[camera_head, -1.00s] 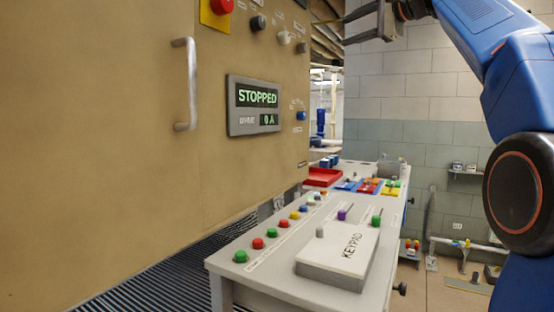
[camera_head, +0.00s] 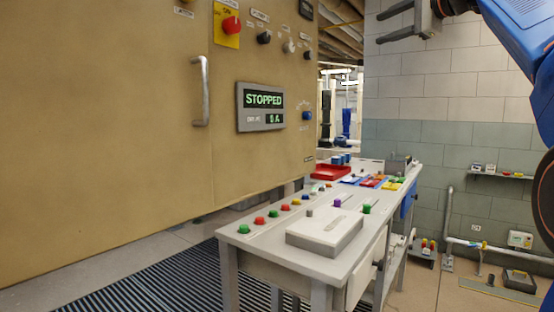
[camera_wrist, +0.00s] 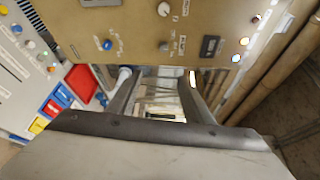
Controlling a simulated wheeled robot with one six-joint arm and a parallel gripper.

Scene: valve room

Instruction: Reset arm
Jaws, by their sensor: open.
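My gripper (camera_head: 396,22) is at the top right of the head view, raised in front of the tiled wall, with its two fingers pointing left. The fingers are apart and nothing is between them. In the wrist view my gripper (camera_wrist: 160,95) also shows spread and empty, with the tan cabinet front at the top and the console at the left. My blue arm runs down the right side of the head view. The gripper touches nothing that I can see.
A tan cabinet (camera_head: 100,130) fills the left, with a handle (camera_head: 201,92), a red knob (camera_head: 232,26) and a display (camera_head: 260,107) reading STOPPED. A grey console (camera_head: 300,262) with several coloured buttons and a red tray (camera_head: 331,172) stands below. Dark grating (camera_head: 150,292) covers the floor.

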